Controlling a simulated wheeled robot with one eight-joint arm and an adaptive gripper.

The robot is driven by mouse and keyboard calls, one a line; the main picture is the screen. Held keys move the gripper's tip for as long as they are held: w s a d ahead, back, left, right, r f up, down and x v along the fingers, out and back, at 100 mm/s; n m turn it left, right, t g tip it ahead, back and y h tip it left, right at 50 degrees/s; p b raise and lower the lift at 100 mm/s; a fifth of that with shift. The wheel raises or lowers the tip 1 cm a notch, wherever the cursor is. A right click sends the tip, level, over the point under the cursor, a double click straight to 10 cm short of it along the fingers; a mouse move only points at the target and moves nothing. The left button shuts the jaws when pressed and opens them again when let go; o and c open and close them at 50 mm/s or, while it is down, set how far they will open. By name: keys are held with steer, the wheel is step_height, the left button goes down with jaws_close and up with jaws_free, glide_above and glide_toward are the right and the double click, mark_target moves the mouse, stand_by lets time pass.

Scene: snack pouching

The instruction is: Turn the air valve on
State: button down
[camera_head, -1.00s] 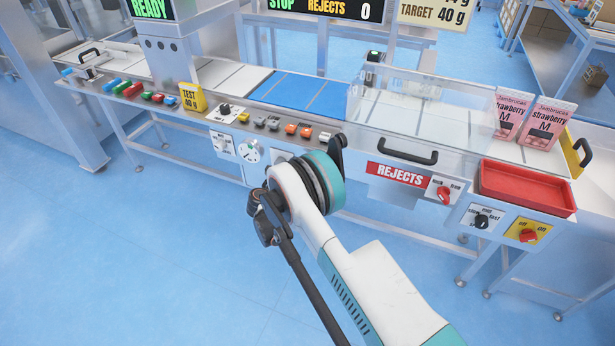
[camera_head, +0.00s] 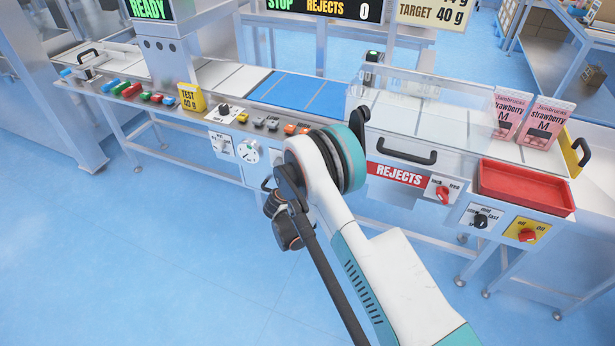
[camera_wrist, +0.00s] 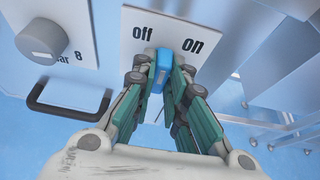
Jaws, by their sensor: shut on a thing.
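In the wrist view, a white plate (camera_wrist: 215,22) carries the words "off" on the left and "on" on the right. A blue valve handle (camera_wrist: 160,72) sits on the plate's lower part, below and between the two words. My gripper (camera_wrist: 162,78) is shut on the handle, with one teal finger on each side. The fingers hide part of the handle, so its exact angle is hard to tell. In the head view my arm hides the handle and the fingertips.
Left of the plate in the wrist view are a round grey knob (camera_wrist: 41,41) marked 8 and a black bar handle (camera_wrist: 66,116). In the head view, a rejects knob (camera_head: 442,193), a yellow off/on switch (camera_head: 527,231) and a red tray (camera_head: 525,188) lie to the right.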

steer(key=shift+s+d+f+m+t+y, duration=0.1)
steer(key=shift+m+t+y, duration=0.3)
steer(key=shift+m, duration=0.45)
steer(key=shift+w+d+r+m+t+y, duration=0.1)
steer(key=shift+m+t+y, duration=0.1)
steer(key=shift+m+y, duration=0.55)
steer(key=shift+s+d+f+m+t+y, duration=0.1)
steer(key=shift+m+t+y, duration=0.25)
steer(key=shift+m, duration=0.65)
steer(key=c, duration=1.6)
jaws_free()
steer(key=shift+a, duration=0.1)
